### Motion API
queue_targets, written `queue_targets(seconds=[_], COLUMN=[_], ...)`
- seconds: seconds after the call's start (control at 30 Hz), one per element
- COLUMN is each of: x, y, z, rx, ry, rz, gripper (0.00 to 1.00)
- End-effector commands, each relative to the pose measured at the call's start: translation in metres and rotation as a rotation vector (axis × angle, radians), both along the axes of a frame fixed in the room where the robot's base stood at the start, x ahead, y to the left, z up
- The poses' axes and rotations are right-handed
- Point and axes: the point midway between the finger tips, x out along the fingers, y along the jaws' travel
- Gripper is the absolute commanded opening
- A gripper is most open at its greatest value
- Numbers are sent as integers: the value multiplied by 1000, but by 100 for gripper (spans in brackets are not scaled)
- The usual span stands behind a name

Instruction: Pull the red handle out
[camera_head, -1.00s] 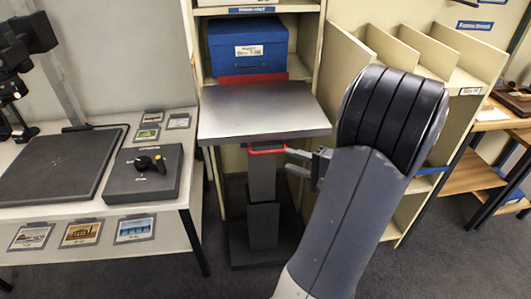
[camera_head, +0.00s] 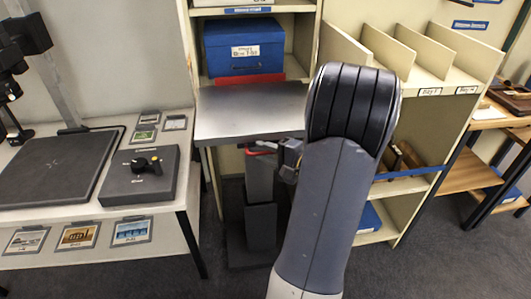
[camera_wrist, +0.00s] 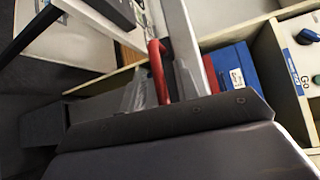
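The red handle (camera_head: 252,152) sits under the front edge of the grey metal shelf (camera_head: 250,112). My gripper (camera_head: 268,151) is at the handle's right part, and my wrist covers some of it. In the wrist view the red handle (camera_wrist: 159,72) runs between the two grey fingers of my gripper (camera_wrist: 160,88). The fingers are close on either side of it. Whether they press on it cannot be made out. The shelf's edge (camera_wrist: 192,45) is just right of the handle in that view.
A blue box (camera_head: 245,47) stands in the bay behind the shelf. A table (camera_head: 188,190) with a dark control box (camera_head: 143,180) is at the left. A cream divided rack (camera_head: 430,60) is at the right. Dark floor (camera_head: 120,275) is open in front.

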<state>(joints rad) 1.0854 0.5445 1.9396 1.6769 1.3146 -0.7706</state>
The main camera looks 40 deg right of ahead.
Motion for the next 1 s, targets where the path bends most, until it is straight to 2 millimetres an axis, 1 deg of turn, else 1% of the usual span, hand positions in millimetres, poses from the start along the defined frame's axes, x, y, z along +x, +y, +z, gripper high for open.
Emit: queue_targets(seconds=[0.03, 0.3, 0.37, 0.8, 0.87, 1.0], x=[0, 0, 0, -1, -4, -20], y=[0, 0, 0, 0, 2, 11], z=[0, 0, 0, -1, -2, -3], rx=[0, 0, 0, 0, -1, -2], ry=[0, 0, 0, 0, 0, -2], rz=[0, 0, 0, 0, -1, -2], gripper=[26, 4, 0, 0, 0, 0])
